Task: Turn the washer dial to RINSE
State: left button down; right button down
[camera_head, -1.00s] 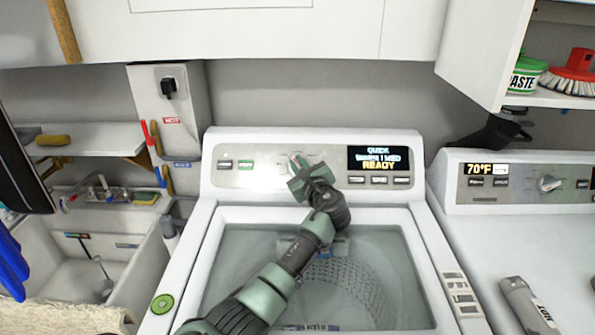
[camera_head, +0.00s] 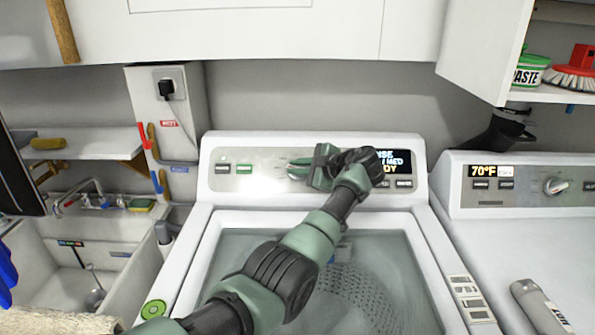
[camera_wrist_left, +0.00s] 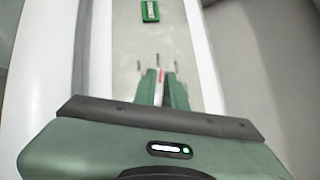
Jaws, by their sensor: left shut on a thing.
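The washer (camera_head: 210,205) stands in front of me with its lid showing a drum below. Its dial (camera_wrist_left: 160,76) has a pale pointer with a red mark and sits between the fingers of my left gripper (camera_wrist_left: 160,90). In the head view the left gripper (camera_head: 299,168) comes at the dial from the right, shut on it, and hides most of it. The washer display (camera_head: 400,160) is partly covered by my wrist; its top line ends in "NSE", with "MED" and "DY" below. My right gripper is not in view.
A second machine (camera_head: 500,230) with a "70°F" display stands at the right. A sink (camera_head: 65,275) is at the left. Cabinets (camera_head: 260,40) hang above the panel.

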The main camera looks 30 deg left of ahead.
pick_arm(q)
jog(key=shift+n, duration=0.4)
jog(key=c, duration=1.5)
grip_release()
jog(key=shift+o, duration=0.2)
jog(key=b+v, duration=0.1)
jog(key=v, duration=0.6)
jog(key=shift+d+r, duration=0.25)
jog(key=shift+d, duration=0.1)
jog(key=shift+f, duration=0.1)
